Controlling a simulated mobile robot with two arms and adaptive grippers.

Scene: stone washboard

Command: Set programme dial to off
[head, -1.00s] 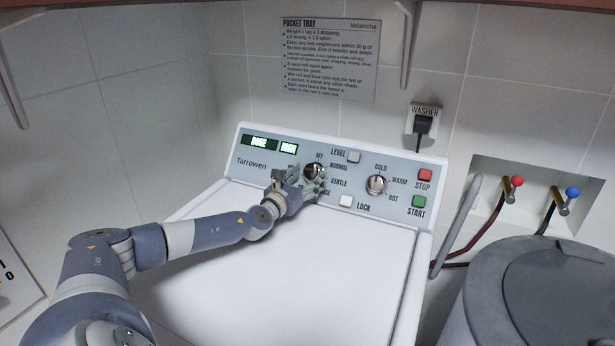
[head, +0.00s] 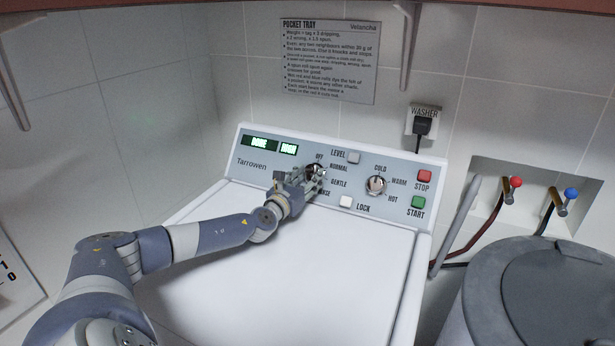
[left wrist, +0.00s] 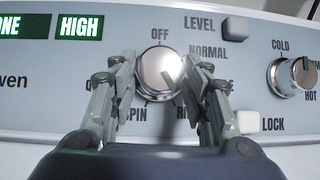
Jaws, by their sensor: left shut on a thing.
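The programme dial (head: 315,169) is a round silver knob on the washer's control panel, with OFF printed above it. In the left wrist view the dial (left wrist: 160,72) shows a dark mark toward its lower right, away from OFF. My left gripper (head: 308,182) is at the dial, partly covering it and its labels. In the left wrist view the left gripper's fingers (left wrist: 161,76) stand on either side of the knob, shut on it. The lower labels are partly hidden by the fingers. My right gripper is not in view.
A temperature dial (head: 376,184) sits to the right, with a LEVEL button (head: 353,157) above and a LOCK button (head: 346,202) below. Red STOP (head: 425,175) and green START (head: 418,202) buttons are farther right. The white washer lid (head: 300,270) is clear beneath my arm.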

